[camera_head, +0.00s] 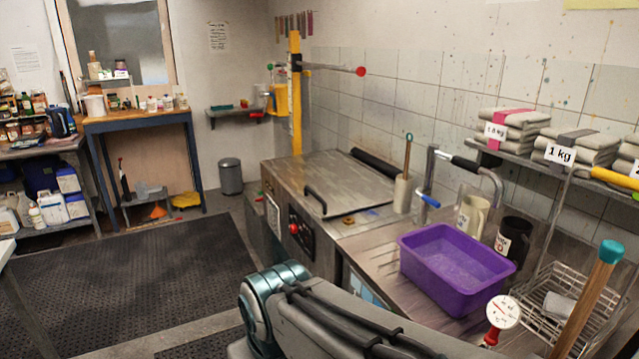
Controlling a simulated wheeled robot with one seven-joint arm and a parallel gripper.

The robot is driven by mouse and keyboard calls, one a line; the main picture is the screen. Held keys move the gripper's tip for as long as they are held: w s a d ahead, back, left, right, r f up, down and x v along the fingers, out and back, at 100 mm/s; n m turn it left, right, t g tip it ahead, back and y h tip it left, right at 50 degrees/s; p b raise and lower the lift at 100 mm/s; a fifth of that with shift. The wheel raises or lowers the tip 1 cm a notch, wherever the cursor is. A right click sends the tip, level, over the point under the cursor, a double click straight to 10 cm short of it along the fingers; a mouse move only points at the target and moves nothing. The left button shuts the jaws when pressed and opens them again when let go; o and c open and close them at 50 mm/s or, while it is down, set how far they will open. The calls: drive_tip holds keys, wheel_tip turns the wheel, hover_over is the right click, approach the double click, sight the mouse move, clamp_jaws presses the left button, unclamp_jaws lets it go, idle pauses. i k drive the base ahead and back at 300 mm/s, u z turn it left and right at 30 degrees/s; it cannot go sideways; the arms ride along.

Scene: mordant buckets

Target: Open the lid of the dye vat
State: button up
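The dye vat (285,222) is a steel unit against the tiled wall, in the middle of the head view. Its flat steel lid (335,176) lies closed on top. A dark bar handle (315,198) stands at the lid's front left edge. A red knob sits on the vat's front panel. My arm reaches in from the bottom of the view, in front of the counter. My gripper is not visible, so its distance from the handle cannot be told.
A purple tub (455,268), a dark mug (513,238) and a tap (470,170) stand on the counter right of the vat. A yellow post (296,95) rises behind the vat. The dark floor mat (130,275) at left is clear.

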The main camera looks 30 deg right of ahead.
sight(333, 182)
drive_tip(key=k, duration=0.25)
drive_tip(key=z, duration=1)
drive_tip(key=i, duration=1)
drive_tip(key=z, duration=0.05)
drive_tip(key=k, duration=0.65)
drive_tip(key=u, duration=0.9)
drive_tip(key=i, duration=1.65)
drive_tip(key=z, duration=0.7)
